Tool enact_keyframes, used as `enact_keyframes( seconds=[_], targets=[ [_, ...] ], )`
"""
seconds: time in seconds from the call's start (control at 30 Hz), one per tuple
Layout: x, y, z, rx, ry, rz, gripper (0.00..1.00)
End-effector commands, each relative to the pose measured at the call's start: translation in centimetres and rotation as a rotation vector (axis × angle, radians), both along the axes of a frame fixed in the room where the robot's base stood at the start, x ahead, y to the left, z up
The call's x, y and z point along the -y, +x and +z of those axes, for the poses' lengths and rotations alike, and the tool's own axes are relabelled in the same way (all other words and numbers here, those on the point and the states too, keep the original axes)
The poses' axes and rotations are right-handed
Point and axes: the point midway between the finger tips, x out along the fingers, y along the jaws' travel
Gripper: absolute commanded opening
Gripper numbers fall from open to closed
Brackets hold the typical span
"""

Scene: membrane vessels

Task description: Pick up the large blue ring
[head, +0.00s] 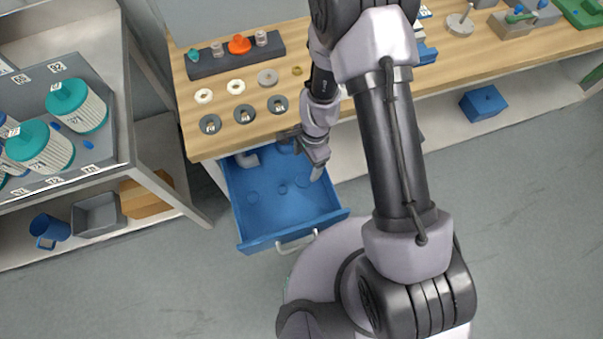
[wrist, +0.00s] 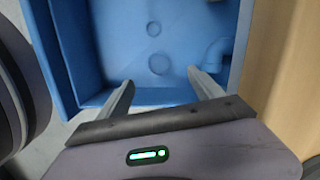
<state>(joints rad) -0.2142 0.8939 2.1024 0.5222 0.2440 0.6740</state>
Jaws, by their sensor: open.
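The blue drawer (head: 243,222) is pulled out below the bench and holds several round blue shapes, hard to tell from its blue floor. A larger one (head: 303,181) lies right of a small one (head: 283,189); another (head: 253,196) lies further left. In the wrist view the larger round shape (wrist: 158,64) lies ahead of my fingertips, roughly centred between them, with the small one (wrist: 153,29) beyond. I cannot tell which is the large blue ring. My gripper (wrist: 160,80) is open and empty, over the right part of the drawer.
A blue pipe elbow (wrist: 215,55) sits in the drawer by its bench-side wall. The wooden bench (head: 330,122) above carries rings and discs. The drawer walls surround the round shapes. A shelf rack (head: 145,185) stands to the left. The grey floor (head: 490,200) at right is mostly clear.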

Motion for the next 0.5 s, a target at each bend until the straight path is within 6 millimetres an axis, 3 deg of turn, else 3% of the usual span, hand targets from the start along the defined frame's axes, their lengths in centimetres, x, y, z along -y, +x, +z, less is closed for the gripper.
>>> enact_keyframes(
  seconds=[0.03,0.1,0.27,0.4,0.5],
  targets=[
    [-0.1,-0.1,-2.1,-0.001,0.000,0.000,0.76],
    [-0.3,-0.2,-3.4,-0.001,0.000,0.000,0.76],
    [-0.4,-0.3,-5.0,0.000,0.000,0.001,0.76],
    [-0.1,-0.7,-8.3,-0.001,0.000,0.000,0.76],
    [-0.3,-0.8,-9.4,0.000,0.000,0.002,0.76]
  ],
)
